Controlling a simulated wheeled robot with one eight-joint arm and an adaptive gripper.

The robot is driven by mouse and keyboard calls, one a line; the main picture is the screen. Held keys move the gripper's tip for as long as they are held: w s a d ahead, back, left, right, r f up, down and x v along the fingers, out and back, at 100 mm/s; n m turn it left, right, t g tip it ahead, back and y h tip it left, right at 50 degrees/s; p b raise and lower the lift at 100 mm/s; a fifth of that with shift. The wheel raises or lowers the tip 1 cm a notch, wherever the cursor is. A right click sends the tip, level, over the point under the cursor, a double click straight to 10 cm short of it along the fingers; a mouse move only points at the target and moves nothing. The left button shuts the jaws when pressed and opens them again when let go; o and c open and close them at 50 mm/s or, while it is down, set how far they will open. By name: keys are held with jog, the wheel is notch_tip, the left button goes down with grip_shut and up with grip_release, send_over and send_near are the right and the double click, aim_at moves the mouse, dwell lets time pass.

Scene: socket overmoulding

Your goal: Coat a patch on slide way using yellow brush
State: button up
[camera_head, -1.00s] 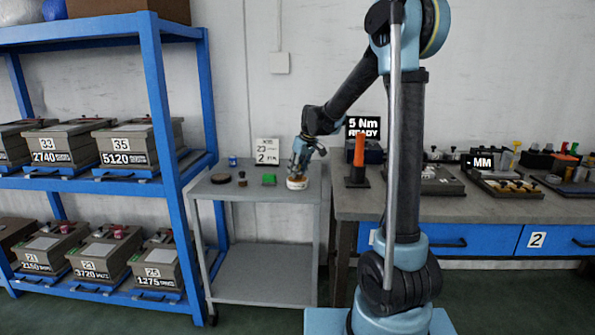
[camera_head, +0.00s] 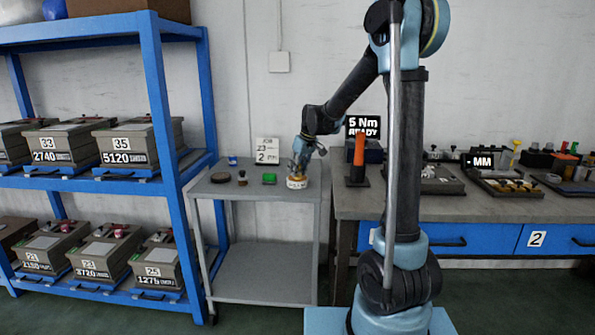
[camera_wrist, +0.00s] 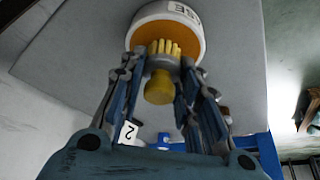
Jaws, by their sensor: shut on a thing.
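My gripper (camera_wrist: 162,74) is shut on the yellow brush (camera_wrist: 160,87), which has a rounded handle and pale yellow bristles pointing away from me. The bristles overlap the orange contents of a round white tub (camera_wrist: 199,47) with a label ending in "SE". I cannot tell how deep the tips reach. In the head view my gripper (camera_head: 300,163) is over this tub (camera_head: 297,183), at the right end of the grey cart top (camera_head: 254,200). I cannot make out the slide way for certain in either view.
A dark round disc (camera_head: 220,177), a small brush-like item (camera_head: 242,178), a green block (camera_head: 269,179) and a blue item (camera_head: 232,161) stand on the cart. A blue shelf (camera_head: 158,100) with several grey boxes is left. A workbench (camera_head: 455,208) with tools is right.

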jog(key=shift+r, duration=3.45)
